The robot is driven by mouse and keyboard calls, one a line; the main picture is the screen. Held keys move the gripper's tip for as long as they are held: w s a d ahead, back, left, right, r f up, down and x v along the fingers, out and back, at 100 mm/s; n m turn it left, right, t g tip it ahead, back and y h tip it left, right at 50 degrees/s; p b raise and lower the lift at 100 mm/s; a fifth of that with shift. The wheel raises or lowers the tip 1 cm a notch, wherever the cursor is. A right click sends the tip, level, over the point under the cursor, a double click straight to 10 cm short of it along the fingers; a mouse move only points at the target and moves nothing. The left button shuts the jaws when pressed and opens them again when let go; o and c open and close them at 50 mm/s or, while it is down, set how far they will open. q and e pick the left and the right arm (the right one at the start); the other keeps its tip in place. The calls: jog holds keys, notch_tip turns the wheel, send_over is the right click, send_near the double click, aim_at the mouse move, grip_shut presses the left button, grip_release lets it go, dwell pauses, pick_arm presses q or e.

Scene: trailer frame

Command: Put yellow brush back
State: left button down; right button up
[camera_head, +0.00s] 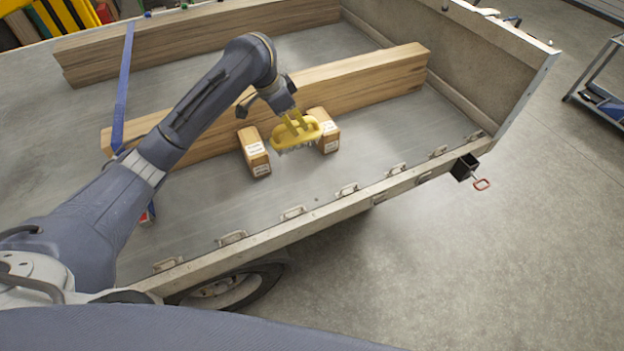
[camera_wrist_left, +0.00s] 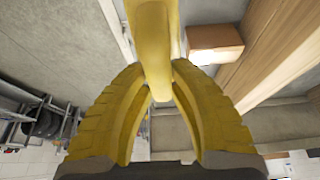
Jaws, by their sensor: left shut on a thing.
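The yellow brush (camera_head: 297,136) hangs below my left gripper (camera_head: 292,115) in the head view, bristles down, above the trailer bed between two small boxes. Whether it touches the bed or the boxes is hard to tell. In the left wrist view, the yellow ribbed fingers of my left gripper (camera_wrist_left: 158,82) are closed on the yellow handle of the brush (camera_wrist_left: 153,40). My right gripper is not in view.
Two small brown boxes (camera_head: 254,154) (camera_head: 328,134) stand on the trailer bed (camera_head: 390,127), one on each side of the brush. Long wooden beams (camera_head: 375,78) lie behind them. A low side rail (camera_head: 320,213) with metal loops runs along the front. Bed space right of the boxes is clear.

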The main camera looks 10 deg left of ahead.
aim_at(282, 151)
pick_arm(q)
notch_tip(282, 151, down, 20)
jog(key=shift+r, duration=0.15)
dwell(0.6)
dwell(0.3)
jog(key=c, duration=1.3)
grip_release()
jog(key=v, duration=1.2)
jog(key=shift+d, duration=0.1)
